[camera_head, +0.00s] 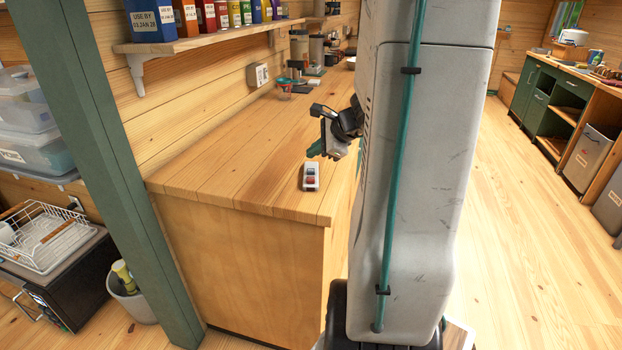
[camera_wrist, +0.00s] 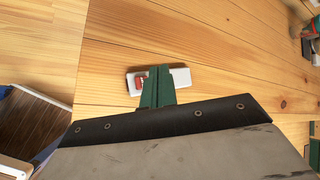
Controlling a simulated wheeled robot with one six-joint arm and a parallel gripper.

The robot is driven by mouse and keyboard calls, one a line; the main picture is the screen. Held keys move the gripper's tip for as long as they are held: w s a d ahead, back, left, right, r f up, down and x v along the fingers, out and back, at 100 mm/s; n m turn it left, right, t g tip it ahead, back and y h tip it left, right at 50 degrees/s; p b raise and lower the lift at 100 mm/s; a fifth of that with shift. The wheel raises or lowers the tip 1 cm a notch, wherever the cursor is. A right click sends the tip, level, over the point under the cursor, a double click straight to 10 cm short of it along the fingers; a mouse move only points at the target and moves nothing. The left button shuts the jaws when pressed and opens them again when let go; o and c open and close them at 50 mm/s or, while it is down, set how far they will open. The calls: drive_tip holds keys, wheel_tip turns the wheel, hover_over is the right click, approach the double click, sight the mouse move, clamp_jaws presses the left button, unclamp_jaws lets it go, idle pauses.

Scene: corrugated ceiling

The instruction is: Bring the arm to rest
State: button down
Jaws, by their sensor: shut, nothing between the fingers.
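My gripper (camera_head: 316,149) is over the near end of the wooden counter (camera_head: 225,180), beside my grey column. Its green fingers are together and hold nothing. They also show in the wrist view (camera_wrist: 157,88), in front of a small white box with a red button (camera_head: 311,177). This box lies on the counter just below and in front of my gripper in the head view. In the wrist view the fingers cover the middle of the box (camera_wrist: 181,77). Most of my arm is hidden behind my column.
A green post (camera_head: 105,150) rises at the left. Open wooden floor (camera_head: 520,220) lies to the right.

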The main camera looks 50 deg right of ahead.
idle(0.8)
drive_tip(key=shift+s+a+n+y, duration=0.1)
drive_tip(key=shift+a+n+y, duration=0.2)
drive_tip(key=shift+n, duration=0.1)
drive_tip(key=s+a+r+n+g, duration=0.2)
drive_tip(key=s+a+n, duration=0.4)
drive_tip(key=a, duration=0.5)
drive_tip(key=s+a+r+n+g, duration=0.3)
drive_tip(key=s+a+n, duration=0.2)
drive_tip(key=a+n, duration=0.6)
drive_tip(key=s+a+r+n+g+h, duration=0.1)
drive_tip(key=s+a+r+n+g, duration=0.1)
drive_tip(key=s+a+n, duration=0.4)
drive_tip(key=a+n, duration=0.2)
drive_tip(key=a, duration=0.3)
drive_tip(key=shift+s+a+r+g, duration=0.2)
drive_tip(key=shift+s+r+g, duration=0.1)
drive_tip(key=shift+s+g, duration=0.1)
